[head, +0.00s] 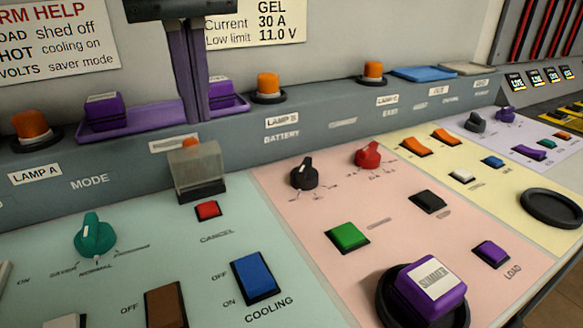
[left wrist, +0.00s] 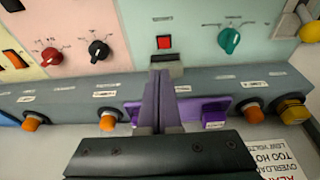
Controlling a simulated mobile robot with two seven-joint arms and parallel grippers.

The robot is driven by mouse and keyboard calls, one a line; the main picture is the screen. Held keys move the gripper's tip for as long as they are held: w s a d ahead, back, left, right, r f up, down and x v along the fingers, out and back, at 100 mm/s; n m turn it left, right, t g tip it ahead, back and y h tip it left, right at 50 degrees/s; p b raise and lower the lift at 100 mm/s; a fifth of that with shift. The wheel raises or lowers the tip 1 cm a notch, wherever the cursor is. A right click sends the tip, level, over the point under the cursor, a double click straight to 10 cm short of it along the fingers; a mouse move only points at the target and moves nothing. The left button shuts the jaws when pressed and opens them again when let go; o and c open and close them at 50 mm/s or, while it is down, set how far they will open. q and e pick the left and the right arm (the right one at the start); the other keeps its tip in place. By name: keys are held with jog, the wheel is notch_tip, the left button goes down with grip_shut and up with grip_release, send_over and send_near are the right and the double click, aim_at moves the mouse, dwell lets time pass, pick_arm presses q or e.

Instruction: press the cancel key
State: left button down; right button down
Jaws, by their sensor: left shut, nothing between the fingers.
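The cancel key is a small red square key (head: 208,209) with a CANCEL label below it on the green panel. It also shows in the left wrist view (left wrist: 164,42). A clear flip cover (head: 197,168) stands raised on a dark base behind the key, leaving the key exposed. My left gripper (head: 195,118) is shut and empty, its fingers pointing down near the back strip, behind the cover. In the left wrist view the shut fingertips (left wrist: 160,76) appear just short of the cover; contact cannot be told. My right gripper is not in view.
A teal mode knob (head: 95,236) and a blue cooling switch (head: 254,276) are near the key. Orange lamps (head: 268,85) and a purple tray (head: 135,120) with purple blocks stand along the back. A purple SUMMER block (head: 431,286) stands front right.

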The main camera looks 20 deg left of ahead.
aim_at(207, 205)
pick_arm(q)
jog(key=shift+a+y, duration=0.3)
jog(key=shift+a, duration=0.2)
jog(key=x, duration=0.9)
jog(key=d+x, duration=0.1)
jog(key=x, duration=0.3)
jog(key=shift+s+f, duration=0.35)
jog(key=shift+f, duration=0.25)
